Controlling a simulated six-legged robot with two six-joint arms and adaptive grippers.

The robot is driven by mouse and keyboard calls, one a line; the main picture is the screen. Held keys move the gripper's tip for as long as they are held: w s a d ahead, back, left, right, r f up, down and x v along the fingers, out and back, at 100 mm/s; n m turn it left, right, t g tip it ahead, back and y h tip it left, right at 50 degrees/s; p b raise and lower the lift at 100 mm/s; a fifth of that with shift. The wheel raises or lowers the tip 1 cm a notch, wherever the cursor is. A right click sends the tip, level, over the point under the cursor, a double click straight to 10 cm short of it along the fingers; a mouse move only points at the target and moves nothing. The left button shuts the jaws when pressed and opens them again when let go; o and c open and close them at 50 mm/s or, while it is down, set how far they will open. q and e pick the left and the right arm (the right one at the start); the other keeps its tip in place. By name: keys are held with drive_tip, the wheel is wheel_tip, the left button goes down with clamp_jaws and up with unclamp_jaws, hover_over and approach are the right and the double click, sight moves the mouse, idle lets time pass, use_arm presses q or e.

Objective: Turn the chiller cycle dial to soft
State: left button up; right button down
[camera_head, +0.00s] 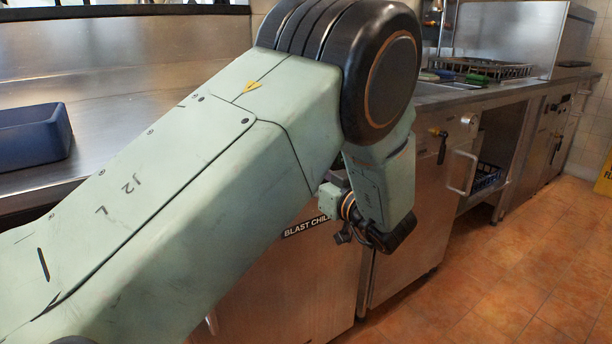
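The blast chiller (290,285) is a steel cabinet under the counter, with a black label (306,227) reading "BLAST CHIL" before my arm cuts it off. The chiller cycle dial cannot be made out; my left arm covers much of the cabinet's upper front. My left arm comes in from the left and bends down at a large black joint. My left gripper (344,237) is small and dark, just right of the label and in front of the cabinet. Its fingers are partly hidden, so I cannot tell their opening or any contact. My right gripper is not in view.
A dark blue bin (34,135) sits on the steel counter (120,105) at left. At right are cabinets with a bar handle (461,172), a blue crate (487,177) in an open bay and a dark rack (480,68) on top.

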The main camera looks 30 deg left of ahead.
use_arm(q)
drive_tip(key=shift+s+d+r, duration=0.2)
drive_tip(key=shift+r, duration=0.05)
drive_tip(key=shift+w+a+f, duration=0.1)
drive_tip(key=shift+w+f, duration=0.1)
drive_tip(key=c, duration=0.4)
drive_tip(key=shift+r, duration=0.1)
drive_tip(key=c, duration=0.7)
drive_tip(key=shift+w+m+p, duration=0.15)
drive_tip(key=shift+m+p, duration=5.75)
drive_tip(key=shift+p, duration=1.25)
drive_tip(key=shift+c, duration=0.2)
